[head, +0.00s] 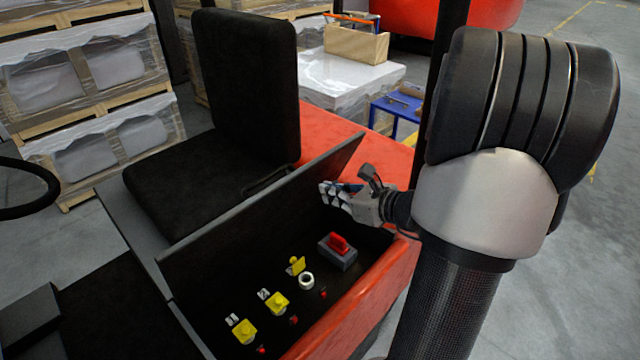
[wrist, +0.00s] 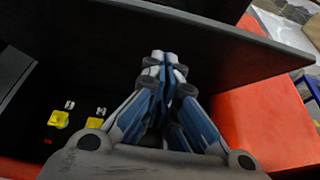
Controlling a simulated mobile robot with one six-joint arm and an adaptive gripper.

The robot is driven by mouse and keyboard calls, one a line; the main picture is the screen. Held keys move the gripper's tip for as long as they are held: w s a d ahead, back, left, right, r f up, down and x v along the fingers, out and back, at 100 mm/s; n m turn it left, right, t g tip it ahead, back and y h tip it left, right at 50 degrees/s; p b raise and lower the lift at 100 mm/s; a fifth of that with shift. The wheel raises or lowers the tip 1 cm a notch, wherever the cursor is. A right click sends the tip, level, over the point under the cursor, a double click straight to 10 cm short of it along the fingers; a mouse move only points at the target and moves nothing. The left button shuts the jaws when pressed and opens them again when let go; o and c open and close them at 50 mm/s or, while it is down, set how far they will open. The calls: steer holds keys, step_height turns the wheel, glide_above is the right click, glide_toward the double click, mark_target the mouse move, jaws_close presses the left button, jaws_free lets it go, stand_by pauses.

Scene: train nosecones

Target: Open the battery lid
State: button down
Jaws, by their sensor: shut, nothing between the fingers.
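The battery lid (head: 235,222) is a long dark panel standing raised along the seat side of the open battery compartment. In the wrist view the lid (wrist: 225,50) spans the upper part, with its upper edge running down to the right. My gripper (head: 324,190) is at the lid's right part, on its inner, compartment side. Its fingers are closed together and empty, and in the wrist view the fingertips (wrist: 164,56) point at the lid's inner face. I cannot tell whether they touch it.
The compartment holds yellow caps (head: 278,302), a white ring (head: 306,281) and a red-handled connector (head: 338,247). A black seat (head: 245,80) stands behind the lid. A steering wheel (head: 28,190) is at left. Wrapped pallets (head: 90,75) and a blue stand (head: 398,112) are further back.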

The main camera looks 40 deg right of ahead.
mark_target(305, 176)
steer(key=shift+w+a+r, duration=0.1)
steer(key=shift+w+r, duration=0.15)
steer(key=shift+w, duration=0.4)
steer(key=shift+w+r, duration=0.3)
steer(key=shift+w, duration=0.3)
steer(key=shift+w+a+r, duration=0.1)
steer(key=shift+w+r, duration=0.15)
steer(key=shift+w, duration=0.4)
steer(key=shift+r+p, duration=0.1)
steer(key=shift+p, duration=0.2)
steer(key=shift+w+r+p, duration=0.2)
steer(key=shift+p, duration=0.2)
steer(key=w+r+g+p, duration=0.1)
steer(key=w+p, duration=0.1)
steer(key=p, duration=0.1)
steer(key=w+r+p, duration=0.1)
steer(key=w+p, duration=0.1)
steer(key=p, duration=0.1)
steer(key=w+r+g+p, duration=0.1)
steer(key=w+p, duration=0.2)
steer(key=shift+a+r+g, duration=0.3)
steer(key=shift+r, duration=0.05)
steer(key=shift+w+p, duration=0.45)
steer(key=shift+w, duration=0.1)
steer(key=shift+f, duration=0.2)
